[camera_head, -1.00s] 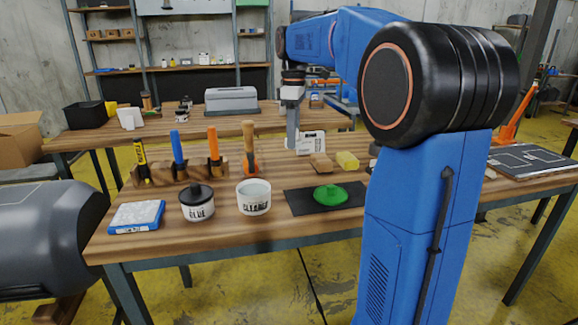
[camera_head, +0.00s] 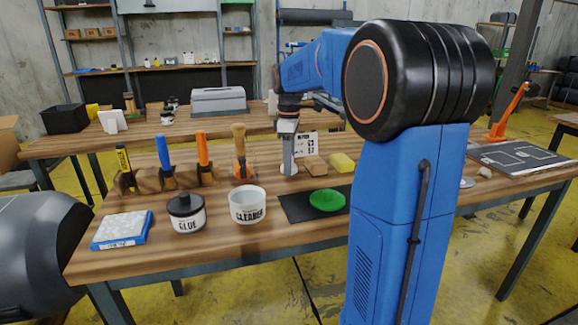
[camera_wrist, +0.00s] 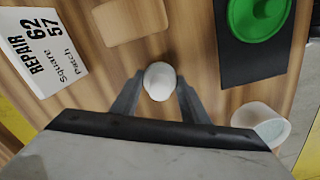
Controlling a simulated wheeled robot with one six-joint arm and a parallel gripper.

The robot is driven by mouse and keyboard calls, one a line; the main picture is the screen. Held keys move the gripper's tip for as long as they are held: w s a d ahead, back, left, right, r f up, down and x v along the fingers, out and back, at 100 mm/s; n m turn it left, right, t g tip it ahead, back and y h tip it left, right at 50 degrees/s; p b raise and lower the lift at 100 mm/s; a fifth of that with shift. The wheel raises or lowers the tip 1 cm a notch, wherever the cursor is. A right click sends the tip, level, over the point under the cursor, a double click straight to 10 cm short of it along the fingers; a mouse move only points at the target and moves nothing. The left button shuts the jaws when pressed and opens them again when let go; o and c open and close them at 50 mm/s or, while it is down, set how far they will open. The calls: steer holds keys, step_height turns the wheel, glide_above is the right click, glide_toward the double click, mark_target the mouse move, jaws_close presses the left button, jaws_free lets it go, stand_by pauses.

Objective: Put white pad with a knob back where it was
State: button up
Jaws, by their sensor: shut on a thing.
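The white pad with a knob (camera_wrist: 160,80) shows in the wrist view as a small white rounded shape between my fingers. My gripper (camera_wrist: 159,92) is shut on it, one finger on each side. In the head view my gripper (camera_head: 289,166) points down at the table, just left of the repair patch card, with the white pad (camera_head: 291,172) hardly visible at its tips. I cannot tell whether the pad touches the table.
The repair card (camera_head: 306,144), a brown block (camera_head: 315,166) and a yellow block (camera_head: 342,162) stand close by. A tool rack (camera_head: 207,172) is left. The green disc (camera_head: 327,201) on a black mat (camera_head: 294,207), cleaner tub (camera_head: 248,206) and glue pot (camera_head: 187,214) are nearer.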

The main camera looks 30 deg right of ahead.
steer(key=shift+f, duration=0.65)
steer(key=shift+f, duration=0.1)
steer(key=o, duration=1)
step_height(320, 180, up, 12)
steer(key=shift+r, duration=0.1)
